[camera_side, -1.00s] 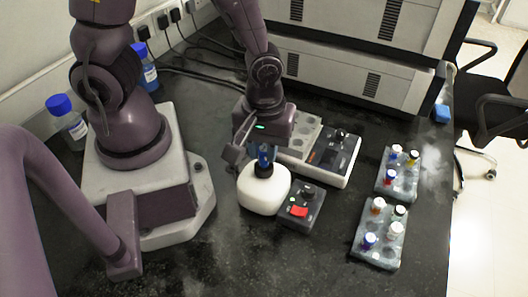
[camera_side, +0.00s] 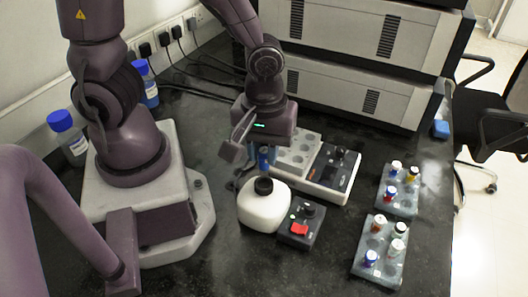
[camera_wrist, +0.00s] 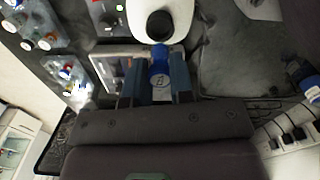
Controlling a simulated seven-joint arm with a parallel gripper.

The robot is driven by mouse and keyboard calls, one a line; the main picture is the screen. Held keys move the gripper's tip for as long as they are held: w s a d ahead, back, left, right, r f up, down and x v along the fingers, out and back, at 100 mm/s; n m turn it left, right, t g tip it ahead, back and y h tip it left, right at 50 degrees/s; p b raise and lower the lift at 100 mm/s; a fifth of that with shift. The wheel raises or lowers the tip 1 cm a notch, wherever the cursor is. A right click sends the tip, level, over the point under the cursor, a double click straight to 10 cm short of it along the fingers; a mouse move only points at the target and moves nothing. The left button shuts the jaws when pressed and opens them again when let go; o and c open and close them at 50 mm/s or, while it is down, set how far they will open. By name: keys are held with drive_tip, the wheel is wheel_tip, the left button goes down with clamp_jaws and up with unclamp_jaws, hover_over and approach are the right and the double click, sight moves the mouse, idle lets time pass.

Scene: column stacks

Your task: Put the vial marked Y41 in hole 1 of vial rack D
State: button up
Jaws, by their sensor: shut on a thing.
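My gripper (camera_side: 262,160) is shut on a blue-capped vial (camera_wrist: 160,65), which shows between the fingers in the wrist view. Its label is too small to read, so I cannot tell whether it is Y41. In the side view the gripper is just behind the white bottle, which partly hides the fingertips. Two grey vial racks stand on the right: a rear one (camera_side: 402,203) and a front one (camera_side: 378,268). Each holds several capped vials and has some open holes. I cannot read the rack letters or hole numbers.
A white bottle with a black cap (camera_side: 264,209) stands close in front of my gripper. Beside it is a small control box with a red switch (camera_side: 299,230). A light block with wells (camera_side: 297,153) and a white-and-dark device (camera_side: 333,172) lie between gripper and racks.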

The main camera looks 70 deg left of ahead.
drive_tip(key=w+d+f, duration=0.1)
drive_tip(key=w+d, duration=0.2)
drive_tip(key=w, duration=0.6)
drive_tip(key=w+d+f, duration=0.1)
drive_tip(key=w+d, duration=0.1)
drive_tip(key=w, duration=0.6)
drive_tip(key=shift+w+d+f, duration=0.85)
drive_tip(key=shift+w+f, duration=0.65)
drive_tip(key=shift+w, duration=0.6)
drive_tip(key=shift+w+d+f, duration=0.85)
drive_tip(key=shift+w+f, duration=0.7)
drive_tip(key=shift+w, duration=0.55)
drive_tip(key=shift+w+d+f, duration=0.85)
drive_tip(key=shift+w+f, duration=0.65)
drive_tip(key=shift+w, duration=0.6)
drive_tip(key=shift+f, duration=0.7)
drive_tip(key=shift+f, duration=0.4)
